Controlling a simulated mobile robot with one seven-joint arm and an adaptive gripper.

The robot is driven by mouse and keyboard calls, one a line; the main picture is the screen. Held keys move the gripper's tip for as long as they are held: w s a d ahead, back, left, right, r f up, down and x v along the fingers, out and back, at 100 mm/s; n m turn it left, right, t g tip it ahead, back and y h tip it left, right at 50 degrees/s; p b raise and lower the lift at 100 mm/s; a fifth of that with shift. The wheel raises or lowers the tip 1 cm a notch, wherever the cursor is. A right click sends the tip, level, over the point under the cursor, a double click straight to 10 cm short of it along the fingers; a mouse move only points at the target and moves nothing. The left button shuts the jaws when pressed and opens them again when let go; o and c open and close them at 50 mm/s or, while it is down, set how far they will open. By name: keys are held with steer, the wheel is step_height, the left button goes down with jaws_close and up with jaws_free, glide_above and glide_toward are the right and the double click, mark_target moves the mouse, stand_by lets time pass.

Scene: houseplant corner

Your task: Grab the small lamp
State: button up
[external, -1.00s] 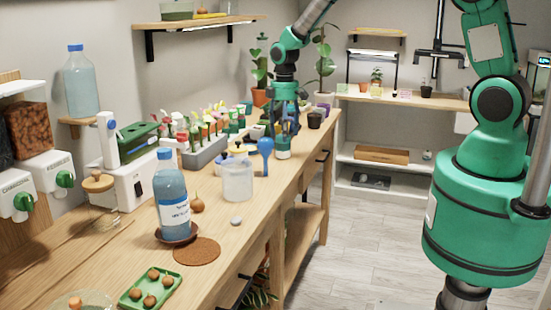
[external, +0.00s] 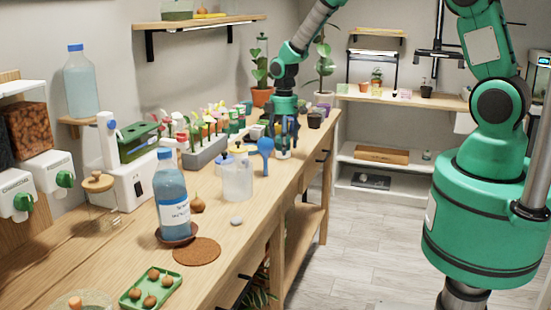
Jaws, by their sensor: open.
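My gripper (external: 284,143) points straight down over the far part of the long wooden bench, near its front edge. Its dark fingers are apart. A small white object with a dark band (external: 283,154) stands on the bench between or just below the fingertips. Its upper part is hidden by the gripper, so I cannot tell for sure that it is the small lamp, or whether the fingers touch it. No other thing in view is clearly a small lamp.
A blue scoop-like thing (external: 266,147) stands close to the left of my gripper, with a clear plastic jug (external: 237,179) nearer the camera. Dark pots (external: 315,120) stand behind to the right. A grey planter with labels (external: 205,150) lies left. The bench's front edge is close by.

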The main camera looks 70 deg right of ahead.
stand_by(0.4)
steer(key=c, duration=1.6)
steer(key=shift+r, duration=0.1)
steer(key=shift+r, duration=0.85)
steer(key=shift+s+a+r, duration=0.1)
steer(key=shift+s+r, duration=0.1)
steer(key=shift+r, duration=0.75)
steer(key=s+a, duration=0.2)
steer(key=s, duration=0.2)
steer(key=s+a+r, duration=0.1)
steer(key=s+a, duration=0.1)
steer(key=s, duration=0.3)
steer(key=s+a+p, duration=0.1)
steer(key=s+a, duration=0.1)
steer(key=s, duration=0.3)
steer(key=shift+s+r, duration=0.15)
